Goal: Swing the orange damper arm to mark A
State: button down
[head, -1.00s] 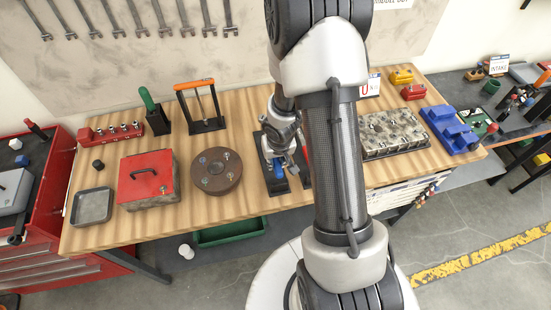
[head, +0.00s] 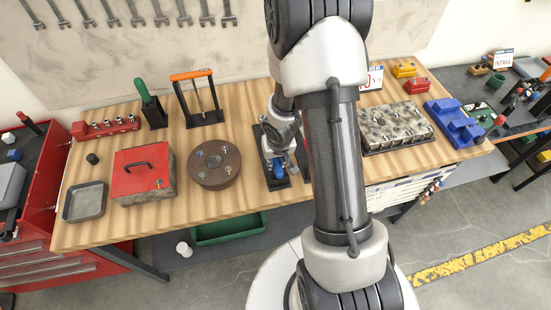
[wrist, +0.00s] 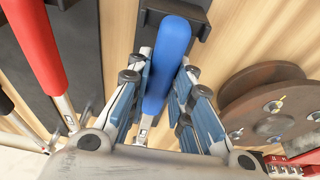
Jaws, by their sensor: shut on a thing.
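My gripper (head: 281,160) is at the middle of the bench, partly behind my own arm link. In the wrist view its fingers (wrist: 164,74) lie on both sides of a blue lever handle (wrist: 172,38) and are shut on it. The blue handle (head: 278,169) stands on a narrow black base plate. An orange bar (head: 191,75) tops a black stand at the back left of the bench, apart from the gripper; I cannot tell whether it is the damper arm. No mark A is legible in either view.
A red-handled lever (wrist: 37,45) stands beside the blue one. A brown round flange (head: 214,168) is close on the other side. A red-lidded box (head: 142,171), a grey tray (head: 85,202) and an engine block (head: 397,129) also occupy the wooden bench (head: 235,205).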

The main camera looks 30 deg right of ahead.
jog(key=c, duration=1.3)
grip_release()
jog(key=shift+c, duration=0.2)
jog(key=shift+r, duration=0.1)
